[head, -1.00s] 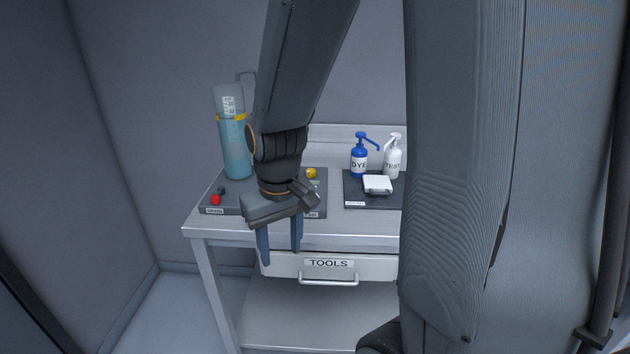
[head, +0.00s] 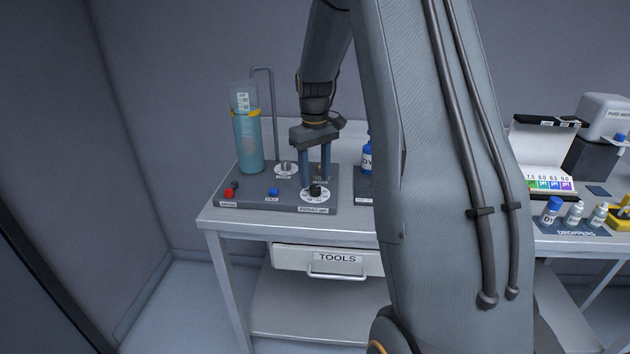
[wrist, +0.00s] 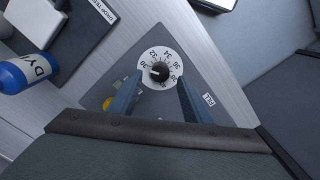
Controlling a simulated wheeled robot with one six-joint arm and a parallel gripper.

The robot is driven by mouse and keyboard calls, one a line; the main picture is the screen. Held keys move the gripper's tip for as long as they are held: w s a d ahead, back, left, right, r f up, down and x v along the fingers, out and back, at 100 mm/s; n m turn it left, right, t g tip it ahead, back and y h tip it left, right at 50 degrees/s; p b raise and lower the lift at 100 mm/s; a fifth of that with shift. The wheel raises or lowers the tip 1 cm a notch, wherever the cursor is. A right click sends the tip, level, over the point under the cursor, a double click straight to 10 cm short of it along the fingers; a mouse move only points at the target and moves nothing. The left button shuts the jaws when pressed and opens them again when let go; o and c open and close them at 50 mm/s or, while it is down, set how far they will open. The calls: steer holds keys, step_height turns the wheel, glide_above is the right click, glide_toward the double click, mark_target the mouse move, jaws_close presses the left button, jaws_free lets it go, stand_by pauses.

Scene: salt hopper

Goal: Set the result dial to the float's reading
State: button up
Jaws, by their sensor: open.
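The result dial (wrist: 159,72) is a white numbered disc with a black knob, seen in the wrist view ahead of my fingers. In the head view the dial (head: 316,194) sits at the front right of the grey panel (head: 255,203). My gripper (head: 315,186) is open and points down over the dial. In the wrist view its two fingers stand apart on either side below the disc, with nothing between them; I cannot tell whether they touch it. The float cylinder (head: 248,140) is a tall blue-filled tube with a yellow band and a paper scale; its reading is too small to make out.
A red knob (head: 229,193), a blue button (head: 273,192) and a second white dial (head: 286,169) are on the panel. A blue DYE bottle (head: 367,157) stands right of the gripper. A TOOLS drawer (head: 330,260) is below. Droppers (head: 575,212) stand on the right table.

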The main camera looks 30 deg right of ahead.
mark_target(315, 186)
steer(key=shift+f+p, duration=0.3)
steer(key=shift+f, duration=1.25)
steer(key=shift+c, duration=0.3)
steer(key=c, duration=1)
steer(key=m, duration=0.6)
steer(key=shift+m, duration=0.4)
steer(key=m, duration=0.3)
steer(key=shift+d, duration=0.1)
steer(key=shift+r+m+b, duration=0.1)
steer(key=shift+m+b, duration=0.2)
steer(key=shift+m, duration=1.8)
